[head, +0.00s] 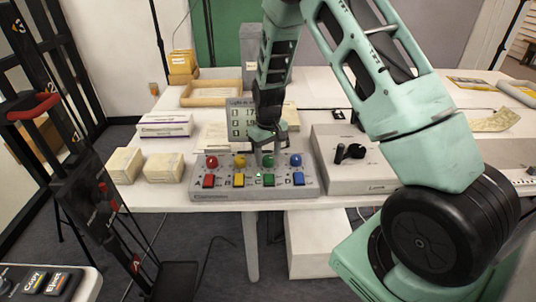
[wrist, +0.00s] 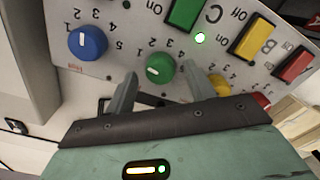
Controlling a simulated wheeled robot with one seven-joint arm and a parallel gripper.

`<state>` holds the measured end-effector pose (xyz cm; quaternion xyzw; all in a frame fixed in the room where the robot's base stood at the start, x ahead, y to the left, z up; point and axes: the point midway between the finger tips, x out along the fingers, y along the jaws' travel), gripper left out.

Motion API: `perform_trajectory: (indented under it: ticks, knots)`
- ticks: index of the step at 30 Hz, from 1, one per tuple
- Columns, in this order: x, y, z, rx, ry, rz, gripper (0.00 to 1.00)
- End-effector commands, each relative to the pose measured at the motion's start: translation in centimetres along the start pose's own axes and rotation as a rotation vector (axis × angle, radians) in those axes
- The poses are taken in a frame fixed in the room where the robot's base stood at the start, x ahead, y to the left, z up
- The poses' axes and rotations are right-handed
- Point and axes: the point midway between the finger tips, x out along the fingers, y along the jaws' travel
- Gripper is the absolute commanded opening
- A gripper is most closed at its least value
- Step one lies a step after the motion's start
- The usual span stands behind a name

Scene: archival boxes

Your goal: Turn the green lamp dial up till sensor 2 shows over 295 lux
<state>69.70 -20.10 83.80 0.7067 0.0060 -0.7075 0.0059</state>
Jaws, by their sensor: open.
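The green dial (wrist: 160,68) is a round knob with a white mark and a printed number scale, on the grey control panel (head: 232,190). It shows partly behind my gripper in the head view (head: 268,161). My gripper (wrist: 160,78) is open and empty, pointing down over the panel; in the head view it is at the green dial (head: 266,146). In the wrist view its fingertips lie either side of the dial, with gaps; their height cannot be told. The sensor display (head: 237,113) stands behind the panel, partly hidden by my gripper, its readings not fully legible.
The blue dial (wrist: 87,42) and yellow dial (wrist: 219,84) flank the green one. The red dial (head: 211,161) is farther left. A small green light (wrist: 200,38) glows by the green switch (wrist: 184,12). A grey box with a black handle (head: 347,160) stands right.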

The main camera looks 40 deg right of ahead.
Motion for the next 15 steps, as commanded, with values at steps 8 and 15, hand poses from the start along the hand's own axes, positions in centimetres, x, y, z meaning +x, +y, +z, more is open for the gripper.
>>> perform_trajectory:
  ticks: [8,15]
  knots:
    - [0.81,0.0,-0.02,0.0,0.001,0.0,0.54]
    - [0.78,0.0,-0.02,0.0,0.001,0.0,0.26]
